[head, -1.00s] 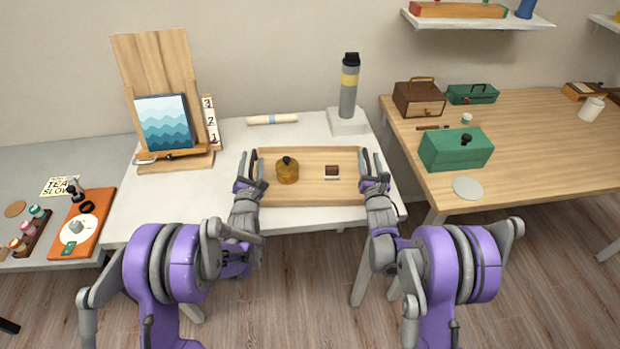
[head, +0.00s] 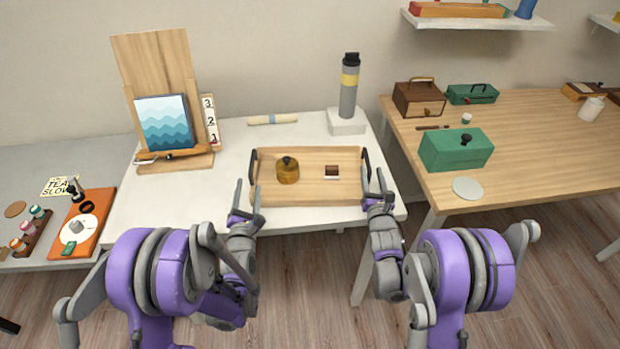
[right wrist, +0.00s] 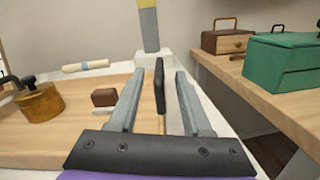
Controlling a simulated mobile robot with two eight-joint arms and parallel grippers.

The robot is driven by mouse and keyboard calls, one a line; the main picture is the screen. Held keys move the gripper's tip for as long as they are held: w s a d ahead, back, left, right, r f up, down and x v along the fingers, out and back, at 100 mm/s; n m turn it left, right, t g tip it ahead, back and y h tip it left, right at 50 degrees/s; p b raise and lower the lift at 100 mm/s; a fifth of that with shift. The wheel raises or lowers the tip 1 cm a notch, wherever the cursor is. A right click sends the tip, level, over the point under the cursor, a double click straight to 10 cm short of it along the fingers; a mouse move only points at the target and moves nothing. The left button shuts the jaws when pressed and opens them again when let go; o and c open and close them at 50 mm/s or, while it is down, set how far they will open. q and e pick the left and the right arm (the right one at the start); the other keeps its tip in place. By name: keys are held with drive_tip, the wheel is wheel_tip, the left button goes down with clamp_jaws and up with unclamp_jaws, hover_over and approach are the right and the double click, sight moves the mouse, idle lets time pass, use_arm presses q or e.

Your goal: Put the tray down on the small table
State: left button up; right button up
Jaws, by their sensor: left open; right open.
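The wooden tray (head: 310,192) lies flat on the small white table (head: 145,212), near its front edge. It carries a brass-coloured pot with a dark knob (head: 287,172) and a small brown and white block (head: 332,171). A dark handle stands at each end of the tray. My left gripper (head: 245,201) is open and empty, just off the tray's left front corner. My right gripper (head: 374,190) is open near the right end. In the right wrist view, the dark right handle (right wrist: 159,86) shows between the open fingers, beyond them; contact is not visible.
A wooden stand with a wave picture (head: 165,122) is at the table's back left. A grey and yellow bottle (head: 348,92) stands on a white block at the back right. The wooden desk (head: 540,150) adjoins on the right.

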drive_tip(key=s, duration=0.6)
drive_tip(key=shift+d+f, duration=0.15)
drive_tip(key=shift+f, duration=0.05)
use_arm(q)
drive_tip(key=shift+r, duration=0.1)
drive_tip(key=shift+r+m+g, duration=0.2)
drive_tip(key=shift+m+g, duration=0.1)
drive_tip(key=shift+m, duration=0.2)
use_arm(e)
drive_tip(key=shift+d+r+m, duration=0.1)
drive_tip(key=shift+r+m, duration=0.2)
drive_tip(key=shift+m, duration=0.3)
use_arm(q)
drive_tip(key=s+m+g, duration=1.2)
drive_tip(key=s+m, duration=1.6)
drive_tip(key=s, duration=0.3)
drive_tip(key=shift+s+r+m+g+h, duration=0.2)
drive_tip(key=shift+s+m+g+h, duration=0.1)
drive_tip(key=shift+s+g, duration=0.1)
use_arm(e)
drive_tip(key=s+m+g, duration=1.3)
drive_tip(key=s+m, duration=1.8)
drive_tip(key=m, duration=0.1)
drive_tip(key=shift+s+m+h, duration=0.3)
drive_tip(key=shift+s+m, duration=0.1)
use_arm(q)
drive_tip(key=shift+d, duration=0.1)
use_arm(e)
drive_tip(key=shift+r, duration=0.1)
